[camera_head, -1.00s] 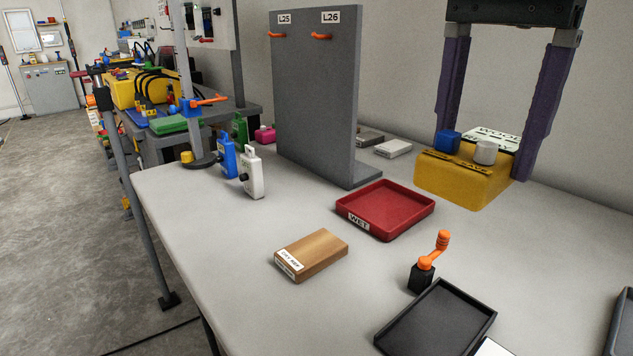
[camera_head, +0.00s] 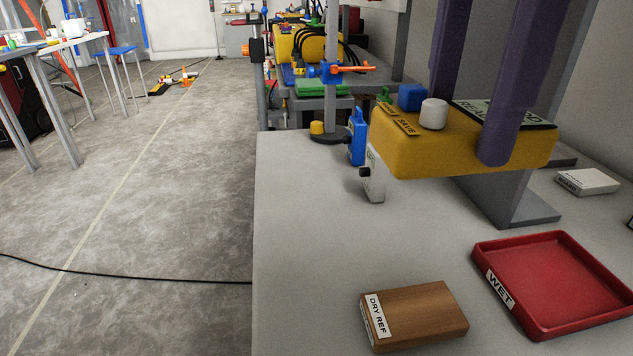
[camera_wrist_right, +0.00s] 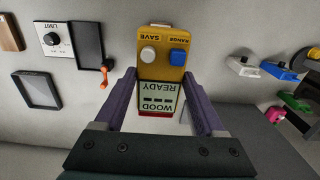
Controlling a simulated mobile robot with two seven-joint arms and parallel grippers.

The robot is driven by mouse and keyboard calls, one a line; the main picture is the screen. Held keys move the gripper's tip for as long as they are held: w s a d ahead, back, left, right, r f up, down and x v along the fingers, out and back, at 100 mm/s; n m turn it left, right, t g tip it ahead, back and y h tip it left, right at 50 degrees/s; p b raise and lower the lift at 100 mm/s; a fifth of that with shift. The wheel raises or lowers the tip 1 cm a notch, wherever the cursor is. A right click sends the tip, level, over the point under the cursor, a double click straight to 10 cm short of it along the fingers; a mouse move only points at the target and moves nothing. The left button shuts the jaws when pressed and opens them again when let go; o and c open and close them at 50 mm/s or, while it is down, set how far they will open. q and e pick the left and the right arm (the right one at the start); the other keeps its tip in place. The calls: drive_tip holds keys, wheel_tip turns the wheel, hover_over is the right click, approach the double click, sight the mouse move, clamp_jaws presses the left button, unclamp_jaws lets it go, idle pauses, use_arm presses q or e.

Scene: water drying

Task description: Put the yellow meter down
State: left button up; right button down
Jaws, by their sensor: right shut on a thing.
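The yellow meter (camera_head: 440,150) has a blue button, a white button and a display reading WOOD READY. It is held above the table (camera_head: 300,240), in front of the grey upright panel. My right gripper (camera_head: 470,125) is shut on it, with a purple finger on each side. In the right wrist view the meter (camera_wrist_right: 162,62) sits between the fingers, its display towards the palm. The meter covers part of the panel and the table behind it. My left gripper is not in view.
A white device (camera_head: 374,178) and a blue one (camera_head: 357,140) stand at the table's far left. A wooden DRY REF block (camera_head: 425,312) and a red WET tray (camera_head: 575,262) lie nearer. A pale block (camera_head: 588,181) lies at right. Bare tabletop shows left of the wooden block.

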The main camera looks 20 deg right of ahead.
wheel_tip(320, 180, down, 14)
drive_tip(key=shift+s+a+r+b, duration=0.1)
drive_tip(key=shift+r+b, duration=0.1)
drive_tip(key=shift+b, duration=0.8)
wheel_tip(320, 180, down, 4)
drive_tip(key=shift+f+b, duration=0.15)
drive_tip(key=shift+b, duration=0.25)
drive_tip(key=shift+f, duration=0.1)
unclamp_jaws()
drive_tip(key=shift+r, duration=0.45)
wheel_tip(320, 180, up, 12)
drive_tip(key=p, duration=0.2)
drive_tip(key=shift+f, duration=0.25)
